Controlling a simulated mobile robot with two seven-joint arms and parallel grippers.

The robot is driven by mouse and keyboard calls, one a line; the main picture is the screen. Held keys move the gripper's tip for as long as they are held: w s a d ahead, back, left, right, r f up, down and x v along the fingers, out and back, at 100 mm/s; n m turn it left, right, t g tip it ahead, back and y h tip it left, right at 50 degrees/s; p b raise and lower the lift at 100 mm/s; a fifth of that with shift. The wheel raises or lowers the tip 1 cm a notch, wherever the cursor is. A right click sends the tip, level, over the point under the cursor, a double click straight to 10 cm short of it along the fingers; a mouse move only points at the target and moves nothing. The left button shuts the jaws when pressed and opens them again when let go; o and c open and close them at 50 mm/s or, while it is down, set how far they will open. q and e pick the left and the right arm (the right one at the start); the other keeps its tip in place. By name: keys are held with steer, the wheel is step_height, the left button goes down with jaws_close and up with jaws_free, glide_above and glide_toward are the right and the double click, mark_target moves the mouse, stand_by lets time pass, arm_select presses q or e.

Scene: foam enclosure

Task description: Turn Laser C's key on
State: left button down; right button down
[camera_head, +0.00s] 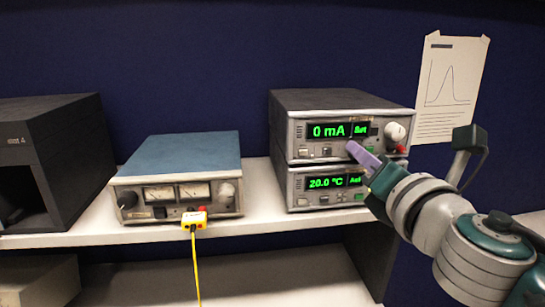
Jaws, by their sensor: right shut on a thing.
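The laser controller (340,105) is a dark-topped box stacked on a second unit at the right of the shelf. Its green display reads "0 mA", and a white knob (395,132) sits at the right of its front. Whether this is Laser C cannot be read. My right gripper (355,150) reaches in from the right with its lilac fingers against the lower front of this upper unit. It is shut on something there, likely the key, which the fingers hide. My left gripper is not in view.
The lower unit (300,190) reads "20.0 °C". A blue-topped power supply (185,155) with a yellow plug (194,220) and hanging yellow cable stands mid-shelf. A black box (75,150) is at the left. A paper graph (450,85) hangs on the blue wall.

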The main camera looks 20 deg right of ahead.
steer(key=m+b, duration=0.1)
steer(key=m, duration=0.6)
steer(key=m+b, duration=0.1)
steer(key=m, duration=0.3)
steer(key=shift+d+f+b, duration=0.1)
steer(key=shift+f+b, duration=0.15)
steer(key=shift+b, duration=0.05)
stand_by(0.3)
steer(key=c, duration=1)
jaws_free()
steer(key=b+v, duration=0.2)
steer(key=v, duration=0.8)
